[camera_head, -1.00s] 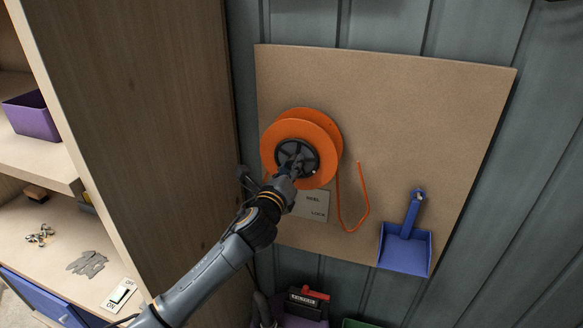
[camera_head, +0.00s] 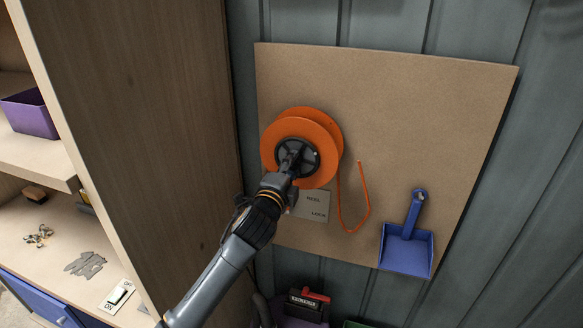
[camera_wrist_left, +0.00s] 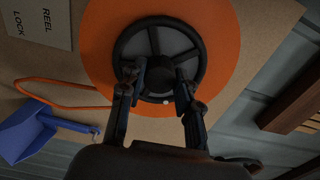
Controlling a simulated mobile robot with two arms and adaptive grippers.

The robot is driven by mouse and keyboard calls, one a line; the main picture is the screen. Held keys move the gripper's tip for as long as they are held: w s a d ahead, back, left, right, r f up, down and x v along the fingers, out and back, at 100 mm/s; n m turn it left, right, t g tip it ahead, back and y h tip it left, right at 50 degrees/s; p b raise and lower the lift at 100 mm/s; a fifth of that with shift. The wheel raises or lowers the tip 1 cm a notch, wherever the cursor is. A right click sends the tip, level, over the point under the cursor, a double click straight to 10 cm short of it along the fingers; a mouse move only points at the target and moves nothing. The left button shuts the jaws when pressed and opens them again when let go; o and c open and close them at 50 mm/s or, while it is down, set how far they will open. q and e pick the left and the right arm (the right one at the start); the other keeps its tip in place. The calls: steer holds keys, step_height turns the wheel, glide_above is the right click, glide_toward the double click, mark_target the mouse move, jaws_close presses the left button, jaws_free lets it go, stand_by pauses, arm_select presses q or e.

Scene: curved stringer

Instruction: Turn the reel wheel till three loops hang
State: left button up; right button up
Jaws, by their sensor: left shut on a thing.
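The orange reel (camera_head: 318,133) is mounted on the brown board, with a dark spoked wheel (camera_head: 308,150) at its centre. One orange loop of hose or cord (camera_head: 364,205) hangs at the reel's right side. My left gripper (camera_head: 294,160) is at the wheel. In the left wrist view, the fingers of my left gripper (camera_wrist_left: 160,80) are shut about the hub of the dark wheel (camera_wrist_left: 157,40), in front of the orange reel (camera_wrist_left: 222,40). The exact contact at the fingertips is hard to see. My right gripper is not in view.
A label reading REEL LOCK (camera_head: 312,206) is below the reel. A blue dustpan (camera_head: 406,249) hangs on the board (camera_head: 430,120) at the lower right. A wooden cabinet (camera_head: 150,120) stands close on the left. The board above the dustpan is clear.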

arm_select(q)
steer(key=shift+f+n+b, duration=0.1)
steer(key=shift+n+b, duration=0.2)
steer(key=shift+n, duration=3.3)
steer(key=o, duration=1.2)
steer(key=shift+c, duration=0.2)
steer(key=v, duration=1.2)
